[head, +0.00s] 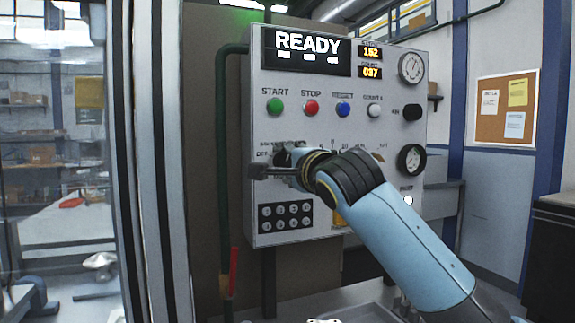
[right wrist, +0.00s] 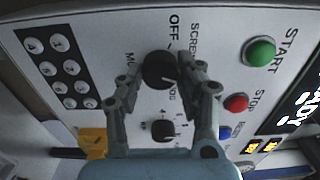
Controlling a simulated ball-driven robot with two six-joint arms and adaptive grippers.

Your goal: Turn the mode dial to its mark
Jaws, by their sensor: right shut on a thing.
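The mode dial (right wrist: 159,70) is a round black knob on the light grey control panel (head: 335,105). In the right wrist view it lies between the two fingertips of my right gripper (right wrist: 160,78), which is shut on it. The printed word OFF stands beside the dial, and other lettering around it is partly covered by the fingers. The dial's pointer and mark cannot be made out. In the head view my right gripper (head: 280,166) is at the panel's lower left and hides most of the dial. My left gripper is in neither view.
A smaller black dial (right wrist: 163,130) sits close by, between the gripper's fingers farther back. A black keypad (head: 285,215) is below the gripper. Green (head: 274,106), red (head: 312,107) and blue buttons are above it. A READY display (head: 306,50) is at the top.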

